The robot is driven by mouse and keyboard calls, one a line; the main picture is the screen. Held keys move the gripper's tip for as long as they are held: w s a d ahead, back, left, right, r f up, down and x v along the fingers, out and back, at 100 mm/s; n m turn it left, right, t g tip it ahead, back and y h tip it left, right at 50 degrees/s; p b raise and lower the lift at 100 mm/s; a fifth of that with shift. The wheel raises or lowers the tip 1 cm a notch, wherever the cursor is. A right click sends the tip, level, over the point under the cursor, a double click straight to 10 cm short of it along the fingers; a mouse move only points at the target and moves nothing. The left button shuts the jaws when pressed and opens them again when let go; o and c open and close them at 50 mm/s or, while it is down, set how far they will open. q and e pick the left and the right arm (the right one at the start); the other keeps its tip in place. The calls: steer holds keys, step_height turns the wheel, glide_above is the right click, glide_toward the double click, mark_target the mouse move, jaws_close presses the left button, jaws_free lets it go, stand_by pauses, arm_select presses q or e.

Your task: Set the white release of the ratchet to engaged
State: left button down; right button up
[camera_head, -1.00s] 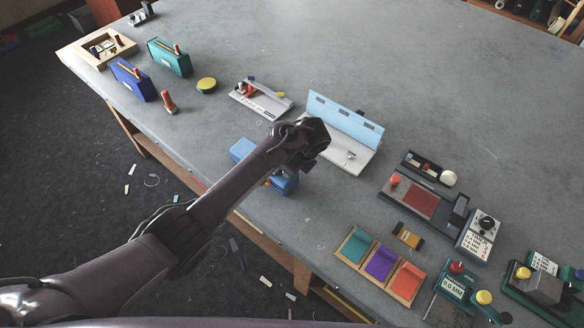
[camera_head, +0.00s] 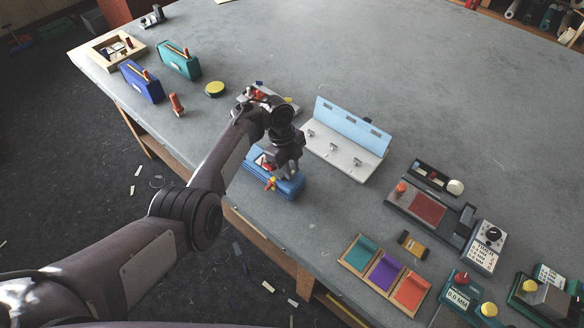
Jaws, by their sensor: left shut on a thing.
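A blue device (camera_head: 290,187) stands near the table's front edge, with a red and yellow handle (camera_head: 270,184) at its front and a red and white part on its left top. My left gripper (camera_head: 281,169) points down onto the top of this blue device and is shut on a part of it. The fingertips and the gripped part are mostly hidden by the gripper body. I cannot make out a white release or its setting here. A white knob (camera_head: 456,187) shows on a dark device (camera_head: 440,214) further right. My right gripper is not in view.
A white stand with a light blue back panel (camera_head: 345,125) stands just right of my gripper. A grey clamp-like device is partly behind my wrist. Three coloured trays (camera_head: 384,270) lie at the front right. The far table (camera_head: 400,60) is clear.

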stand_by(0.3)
arm_select(q)
steer(key=c, duration=1.3)
jaws_free()
steer(key=shift+v, duration=3.9)
steer(key=shift+w, duration=0.1)
